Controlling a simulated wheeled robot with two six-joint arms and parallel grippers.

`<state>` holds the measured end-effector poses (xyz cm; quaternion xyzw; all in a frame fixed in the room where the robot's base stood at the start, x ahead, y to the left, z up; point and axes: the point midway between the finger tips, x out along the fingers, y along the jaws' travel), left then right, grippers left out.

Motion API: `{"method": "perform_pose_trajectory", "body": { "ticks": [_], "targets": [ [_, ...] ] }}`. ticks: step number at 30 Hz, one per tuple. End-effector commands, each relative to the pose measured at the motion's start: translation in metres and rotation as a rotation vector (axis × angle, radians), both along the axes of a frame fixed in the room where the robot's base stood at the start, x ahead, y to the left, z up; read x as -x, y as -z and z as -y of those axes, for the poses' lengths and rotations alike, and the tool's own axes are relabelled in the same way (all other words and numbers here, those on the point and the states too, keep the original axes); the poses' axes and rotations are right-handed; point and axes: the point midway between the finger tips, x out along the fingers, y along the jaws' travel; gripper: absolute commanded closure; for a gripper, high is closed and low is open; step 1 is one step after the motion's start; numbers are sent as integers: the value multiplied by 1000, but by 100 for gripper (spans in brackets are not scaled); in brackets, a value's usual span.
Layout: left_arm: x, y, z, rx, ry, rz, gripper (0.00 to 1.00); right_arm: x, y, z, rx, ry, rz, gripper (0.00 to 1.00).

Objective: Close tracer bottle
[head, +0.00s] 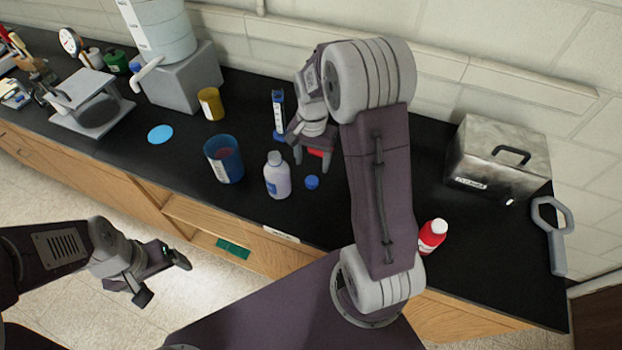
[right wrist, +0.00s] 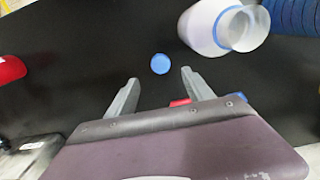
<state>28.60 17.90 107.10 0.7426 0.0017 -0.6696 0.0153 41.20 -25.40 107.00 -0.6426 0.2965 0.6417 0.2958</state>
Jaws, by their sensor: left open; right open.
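A white bottle (head: 277,178) with a blue label stands upright near the bench's front edge. Its neck shows no cap, and it appears at the top of the right wrist view (right wrist: 203,27). A small blue cap (head: 312,182) lies on the black bench just right of the bottle. In the right wrist view the cap (right wrist: 160,64) sits just beyond and between the fingertips. My right gripper (head: 313,162) is open and empty, behind the cap in the head view, pointing down; its fingers show in the wrist view (right wrist: 160,80). My left gripper (head: 164,278) is open and empty, in front of the bench.
A blue cup (head: 223,160) stands left of the bottle. A red object (head: 316,152) and a blue-labelled cylinder (head: 278,112) are near my right gripper. A red bottle (head: 432,236) with a white cap stands right of my right arm. A grey box (head: 497,158) is further right.

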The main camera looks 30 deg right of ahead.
Motion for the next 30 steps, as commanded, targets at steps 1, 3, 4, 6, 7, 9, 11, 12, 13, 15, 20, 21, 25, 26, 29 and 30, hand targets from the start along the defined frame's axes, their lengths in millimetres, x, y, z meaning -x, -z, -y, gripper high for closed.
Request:
{"method": "perform_pose_trajectory", "body": {
  "ticks": [1,3,4,6,7,9,11,12,13,15,20,21,25,26,29,30],
  "targets": [
    [0,-2,0,0,0,0,15,1,6,0,-1,0,-5,39],
    [0,-4,0,0,0,0,15,2,17,0,-1,-1,-6,39],
    [0,-5,0,0,0,0,15,1,21,0,-1,-1,-6,39],
    [0,-6,0,0,0,0,15,1,29,0,0,-1,-4,39],
    [0,-6,0,0,0,0,15,1,31,0,-1,-1,-3,39],
    [0,-6,0,0,0,0,15,1,34,0,-1,-1,-2,39],
    [0,-6,0,0,0,0,15,0,35,0,0,-1,-1,39],
    [0,-6,0,0,0,0,15,0,35,0,-1,-1,-1,39],
    [0,-6,0,0,0,0,15,0,35,0,-1,-1,-1,39],
    [0,-6,0,0,0,0,15,0,35,0,-1,-1,-1,39],
    [0,-12,0,0,0,0,15,1,45,-1,-1,-2,-6,39],
    [0,-15,0,0,0,0,15,1,52,-2,-1,-2,-8,39],
    [0,-19,0,0,0,0,15,-1,74,-2,-1,-2,-5,39],
    [0,-19,0,0,0,0,15,-1,78,-2,-1,-2,-6,39],
    [0,-19,0,0,0,0,15,-1,85,-2,0,-2,-3,39],
    [0,-19,0,0,0,0,15,-1,87,-2,0,-2,-3,39]
  ]
}}
